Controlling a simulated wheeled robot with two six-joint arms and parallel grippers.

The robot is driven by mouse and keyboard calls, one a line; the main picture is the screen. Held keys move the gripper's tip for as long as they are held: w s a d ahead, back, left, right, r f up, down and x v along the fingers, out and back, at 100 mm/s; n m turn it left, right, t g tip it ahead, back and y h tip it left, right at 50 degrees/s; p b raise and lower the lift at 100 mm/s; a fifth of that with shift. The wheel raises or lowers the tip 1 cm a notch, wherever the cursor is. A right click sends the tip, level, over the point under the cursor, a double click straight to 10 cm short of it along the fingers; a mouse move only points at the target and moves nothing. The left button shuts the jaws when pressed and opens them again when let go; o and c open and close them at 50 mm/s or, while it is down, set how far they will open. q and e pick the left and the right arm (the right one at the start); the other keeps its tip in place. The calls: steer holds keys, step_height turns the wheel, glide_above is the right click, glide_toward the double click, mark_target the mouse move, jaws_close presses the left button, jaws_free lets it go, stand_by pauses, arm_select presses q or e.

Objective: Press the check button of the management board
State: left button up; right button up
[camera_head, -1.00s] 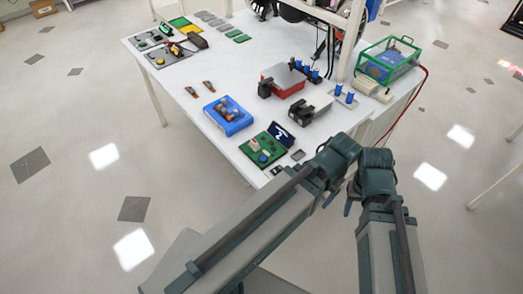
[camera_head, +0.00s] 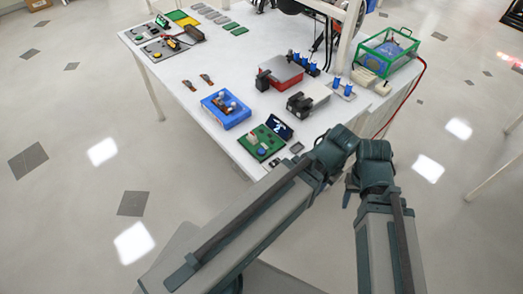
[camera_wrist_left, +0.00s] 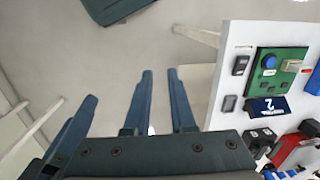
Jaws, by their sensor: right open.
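The management board is a green board (camera_head: 256,145) near the table's front corner, with a blue round button (camera_head: 262,151), a pale block and a tilted dark screen (camera_head: 279,127). The left wrist view shows the board (camera_wrist_left: 290,60) at the right, with its blue button (camera_wrist_left: 269,61) and the screen reading "2" (camera_wrist_left: 268,108). Which control is the check button cannot be read. My left gripper (camera_wrist_left: 158,72) is open and empty, left of the board and apart from it; its fingers are mostly hidden in the head view. My right gripper (camera_head: 348,194) is open, off the table's front edge.
A blue tray (camera_head: 226,108), a red-sided box (camera_head: 280,73) and a grey box (camera_head: 308,95) stand behind the board on the white table (camera_head: 190,110). Small dark pieces lie beside the board. A green-framed case (camera_head: 386,52) stands far right. Open floor lies left.

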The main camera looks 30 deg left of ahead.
arm_select(q)
jaws_close()
stand_by(1.2)
